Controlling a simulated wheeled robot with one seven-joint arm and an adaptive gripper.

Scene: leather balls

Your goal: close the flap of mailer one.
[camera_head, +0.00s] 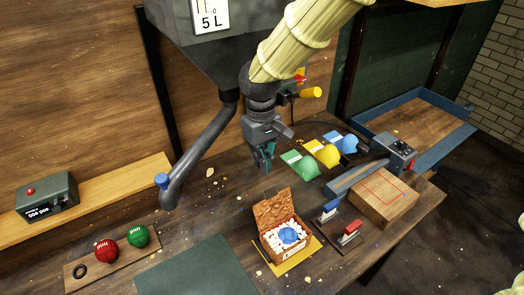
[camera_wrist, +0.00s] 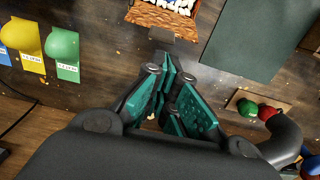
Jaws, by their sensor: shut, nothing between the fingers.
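The mailer, an open brown box (camera_head: 266,245), stands on a yellow mat (camera_head: 291,266) at the front middle of the bench. Its flap (camera_head: 274,208) stands up at the far side, leaning back, with a small dark tab at its top edge. White packing pieces and a blue ball (camera_head: 289,235) show inside. No label naming it is readable. My gripper (camera_head: 267,166) is shut and empty, pointing down above the bench behind the flap. In the wrist view the flap (camera_wrist: 163,18) shows at the top, just beyond my fingertips (camera_wrist: 172,75).
Green (camera_head: 304,165), yellow (camera_head: 325,153) and blue (camera_head: 346,144) pouches lie behind, right of my gripper. A blue-handled stamp (camera_head: 329,208), a red-handled stamp (camera_head: 351,231) and a wooden block (camera_head: 384,198) stand right of the mailer. A curved pipe (camera_head: 196,158) is at left.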

